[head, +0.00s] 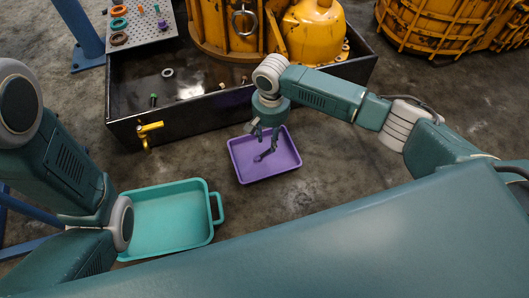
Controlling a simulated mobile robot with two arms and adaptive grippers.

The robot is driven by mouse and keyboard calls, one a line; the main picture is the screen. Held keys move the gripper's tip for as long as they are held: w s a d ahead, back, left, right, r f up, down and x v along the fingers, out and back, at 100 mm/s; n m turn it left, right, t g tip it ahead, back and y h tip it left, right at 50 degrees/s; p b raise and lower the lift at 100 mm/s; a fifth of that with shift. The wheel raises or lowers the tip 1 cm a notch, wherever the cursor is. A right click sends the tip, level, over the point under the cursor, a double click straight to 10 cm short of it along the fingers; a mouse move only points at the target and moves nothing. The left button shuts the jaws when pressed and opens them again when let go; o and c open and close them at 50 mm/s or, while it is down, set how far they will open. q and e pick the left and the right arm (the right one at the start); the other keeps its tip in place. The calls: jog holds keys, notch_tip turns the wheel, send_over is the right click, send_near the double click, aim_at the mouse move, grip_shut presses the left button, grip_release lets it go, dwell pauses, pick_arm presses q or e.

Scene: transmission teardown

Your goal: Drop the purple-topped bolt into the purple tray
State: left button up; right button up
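The purple tray (240,172) lies on the floor in front of the black bin, in the middle of the head view. My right gripper (264,138) points down over it, with its two dark fingers apart and nothing clearly between them. A small dark purple shape (258,158) shows on the tray's floor just below the fingers. It looks like a bolt, but it is too small to tell from a shadow. A small purple-topped piece (162,24) stands on the grey pegboard at the upper left. My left gripper is out of view.
A teal tray (170,222) with a side handle lies at the lower left. The black bin (190,115) holds yellow housings (315,30), a ring and small bolts; a yellow tap (149,130) sticks out in front. The pegboard (135,35) carries rings and pegs. Floor right of the purple tray is clear.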

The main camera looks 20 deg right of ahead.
notch_tip(320, 180, up, 12)
dwell(0.6)
